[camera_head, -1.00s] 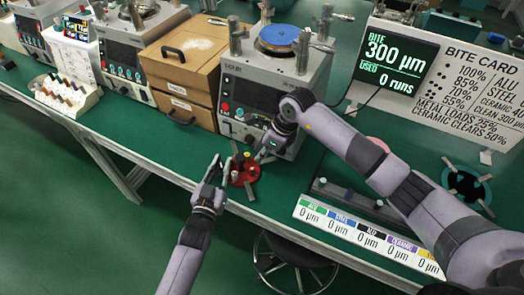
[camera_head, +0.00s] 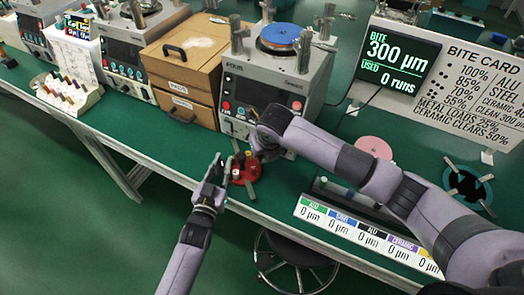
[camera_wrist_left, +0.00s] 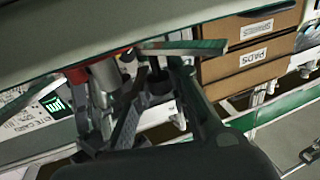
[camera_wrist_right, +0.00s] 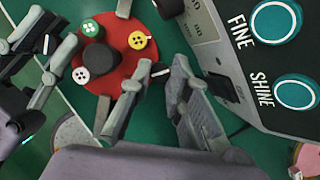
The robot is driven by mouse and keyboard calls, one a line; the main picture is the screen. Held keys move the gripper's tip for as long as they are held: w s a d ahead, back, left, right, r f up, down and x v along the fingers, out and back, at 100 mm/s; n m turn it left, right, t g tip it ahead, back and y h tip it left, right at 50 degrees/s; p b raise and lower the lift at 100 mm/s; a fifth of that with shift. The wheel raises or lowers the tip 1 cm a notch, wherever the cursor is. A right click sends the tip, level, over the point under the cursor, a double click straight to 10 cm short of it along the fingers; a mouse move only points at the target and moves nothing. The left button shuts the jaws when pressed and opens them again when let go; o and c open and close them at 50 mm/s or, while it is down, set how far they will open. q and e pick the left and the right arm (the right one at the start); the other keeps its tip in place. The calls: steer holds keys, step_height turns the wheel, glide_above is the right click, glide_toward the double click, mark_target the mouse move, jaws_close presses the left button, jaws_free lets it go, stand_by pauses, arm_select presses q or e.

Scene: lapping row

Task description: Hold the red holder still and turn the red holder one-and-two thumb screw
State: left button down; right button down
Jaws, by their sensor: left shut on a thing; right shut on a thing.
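The red holder (camera_head: 244,174) is a round red disc on the green bench near its front edge. In the right wrist view the holder (camera_wrist_right: 113,58) carries a green, a yellow and a white button-like piece around a black central knob (camera_wrist_right: 100,56). My left gripper (camera_head: 223,168) is shut at the holder's left side, on a dark part with a white stripe. My right gripper (camera_head: 258,157) reaches in from behind right. Its fingers close around a small dark thumb screw (camera_wrist_right: 159,70) with a white mark at the holder's edge. Its fingertips are partly hidden in the head view.
A lapping machine (camera_head: 268,82) with a blue-topped plate stands just behind the holder. Brown drawer boxes (camera_head: 180,75) are to its left. A stool (camera_head: 295,262) is below the bench.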

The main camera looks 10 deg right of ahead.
steer(key=m+h, duration=0.1)
steer(key=m, duration=0.2)
steer(key=m+h, duration=0.1)
steer(key=m, duration=0.2)
steer(key=shift+a+m+h, duration=0.2)
steer(key=shift+m+h, duration=0.1)
stand_by(0.4)
steer(key=c, duration=1.5)
jaws_free()
steer(key=v, duration=1.2)
steer(key=shift+w+a, duration=0.1)
steer(key=shift+w, duration=0.05)
